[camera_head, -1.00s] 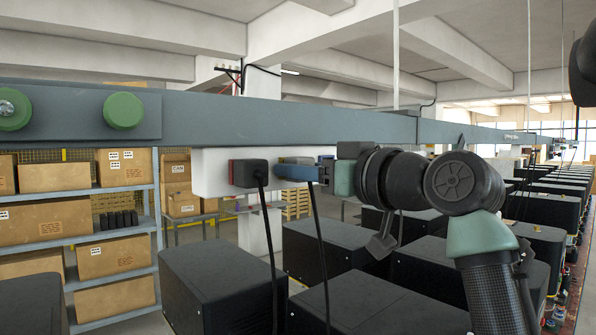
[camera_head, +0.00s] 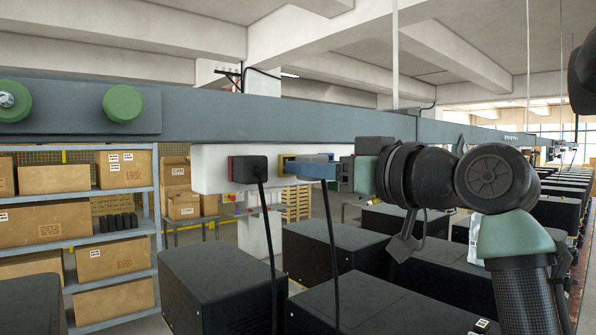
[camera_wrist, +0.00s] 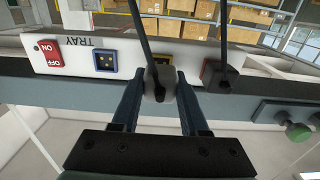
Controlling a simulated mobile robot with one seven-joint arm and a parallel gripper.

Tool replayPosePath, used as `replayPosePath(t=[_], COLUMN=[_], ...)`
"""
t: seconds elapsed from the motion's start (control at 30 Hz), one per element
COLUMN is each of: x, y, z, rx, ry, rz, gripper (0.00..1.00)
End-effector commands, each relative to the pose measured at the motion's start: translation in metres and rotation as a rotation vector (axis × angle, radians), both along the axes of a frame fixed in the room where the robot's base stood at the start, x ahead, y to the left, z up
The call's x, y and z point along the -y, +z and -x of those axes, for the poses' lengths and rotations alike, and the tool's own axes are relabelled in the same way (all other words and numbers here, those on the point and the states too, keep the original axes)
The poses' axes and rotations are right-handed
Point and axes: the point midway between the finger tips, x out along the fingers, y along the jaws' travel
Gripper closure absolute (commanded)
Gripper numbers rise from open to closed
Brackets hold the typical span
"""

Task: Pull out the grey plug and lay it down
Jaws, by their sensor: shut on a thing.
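The grey plug (camera_wrist: 157,88) is between the two blue fingers of my gripper (camera_wrist: 159,76) in the wrist view, with its dark cable running up the picture. My gripper (camera_head: 309,167) is shut on it at the white socket strip (camera_head: 212,169) in the head view. There the fingers largely hide the plug, and its cable hangs down from them. A yellow-framed socket (camera_head: 284,161) shows just left of the fingers. The plug looks drawn away from it, though the fingers hide part of the gap.
A black plug (camera_head: 248,169) sits in a red-framed socket beside my gripper. In the wrist view, a blue-framed socket (camera_wrist: 105,63) and a red switch (camera_wrist: 48,56) are on the strip. A grey beam (camera_head: 250,119) runs along it. Black boxes (camera_head: 215,285) stand below.

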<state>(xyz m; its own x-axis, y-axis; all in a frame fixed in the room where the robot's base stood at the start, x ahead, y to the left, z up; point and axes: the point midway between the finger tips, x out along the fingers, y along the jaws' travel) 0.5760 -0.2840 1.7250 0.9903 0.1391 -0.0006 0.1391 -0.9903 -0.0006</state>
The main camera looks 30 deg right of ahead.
Motion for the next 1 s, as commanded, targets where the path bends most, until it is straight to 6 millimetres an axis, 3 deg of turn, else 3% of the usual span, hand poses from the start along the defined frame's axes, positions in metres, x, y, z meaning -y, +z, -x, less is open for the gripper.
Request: replayPosePath(t=[1.0], x=[0.005], y=[0.0], z=[0.033], rx=[0.001], ry=[-0.001], rz=[0.001], gripper=[1.0])
